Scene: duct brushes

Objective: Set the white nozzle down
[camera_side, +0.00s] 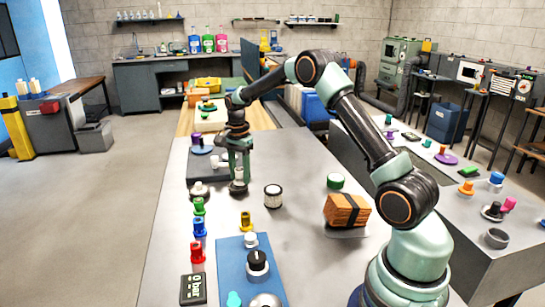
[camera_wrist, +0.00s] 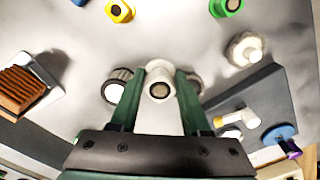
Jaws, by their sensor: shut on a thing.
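The white nozzle (camera_wrist: 158,80) is between my gripper's two green fingers in the wrist view, its round open end facing the camera. In the side view my gripper (camera_side: 238,176) points down over the grey bench (camera_side: 300,250), shut on the nozzle (camera_side: 238,187). The nozzle looks upright and close to the bench top; I cannot tell whether it touches. My fingers hide part of it. In the wrist view the gripper (camera_wrist: 159,98) fills the lower middle.
A white-topped fitting (camera_side: 198,190) stands just left of my gripper; a ribbed filter (camera_side: 273,195) stands to the right. Green (camera_side: 199,206), blue and red fittings line the left edge. A dark plate (camera_side: 205,172) lies behind, a brown bristle block (camera_side: 347,210) right. Bare bench lies between.

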